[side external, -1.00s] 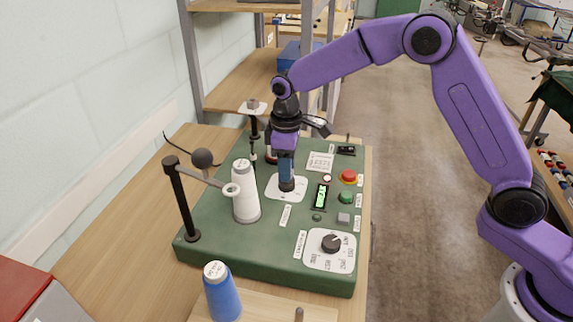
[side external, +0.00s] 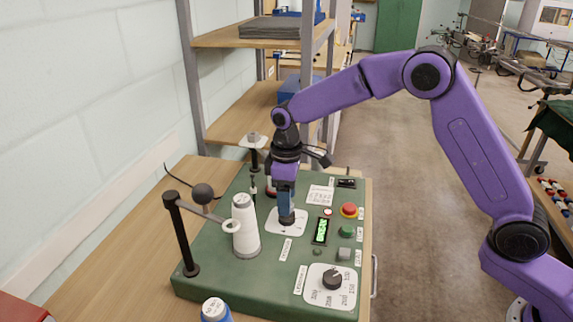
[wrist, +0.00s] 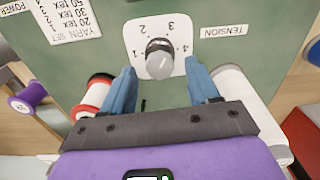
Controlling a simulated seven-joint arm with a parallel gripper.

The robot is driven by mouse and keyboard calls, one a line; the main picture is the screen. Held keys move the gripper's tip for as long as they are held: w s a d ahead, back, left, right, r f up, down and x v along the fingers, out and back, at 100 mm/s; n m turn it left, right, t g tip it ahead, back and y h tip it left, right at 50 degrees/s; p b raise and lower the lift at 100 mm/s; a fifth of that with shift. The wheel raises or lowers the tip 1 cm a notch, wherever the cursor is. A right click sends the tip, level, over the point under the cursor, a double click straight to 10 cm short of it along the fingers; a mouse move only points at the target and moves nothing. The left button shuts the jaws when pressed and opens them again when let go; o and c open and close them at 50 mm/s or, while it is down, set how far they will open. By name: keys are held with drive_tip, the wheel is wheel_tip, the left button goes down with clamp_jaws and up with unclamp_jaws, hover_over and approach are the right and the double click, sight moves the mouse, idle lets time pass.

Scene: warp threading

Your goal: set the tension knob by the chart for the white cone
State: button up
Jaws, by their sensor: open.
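The tension knob (wrist: 159,60) is dark with a grey top and stands on a white dial plate (wrist: 137,34) with numbers 1 to 4, beside a TENSION label. Its exact pointer setting is hard to read. My gripper (wrist: 163,88) is open, with one blue finger on each side of the knob's near side and gaps between. In the side view my gripper (side external: 286,212) points straight down over the dial plate. The white cone (side external: 245,230) stands upright left of it; it also shows in the wrist view (wrist: 262,120). The yarn chart (side external: 320,195) is partly cut off in the wrist view (wrist: 64,20).
A second dial (side external: 332,277) is at the panel's front right. A red button (side external: 348,210), a green button (side external: 346,231) and a lit display (side external: 321,231) lie right of my gripper. A black post (side external: 182,235) with a thread-guide arm stands at left. A blue cone (side external: 215,310) is in front.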

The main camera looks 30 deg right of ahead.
wheel_tip(320, 180, up, 17)
drive_tip(key=shift+f, duration=0.2)
idle(0.6)
drive_tip(key=s+d+f+n, duration=0.1)
drive_tip(key=s+d+f, duration=0.2)
drive_tip(key=s, duration=0.9)
drive_tip(key=s+d+f+n, duration=0.1)
drive_tip(key=s+d+f, duration=0.3)
drive_tip(key=s+d, duration=0.3)
drive_tip(key=s+d+f, duration=0.3)
drive_tip(key=s+d, duration=0.2)
drive_tip(key=s, duration=1.2)
drive_tip(key=shift+d+f+n, duration=0.15)
drive_tip(key=shift+f+n, duration=0.25)
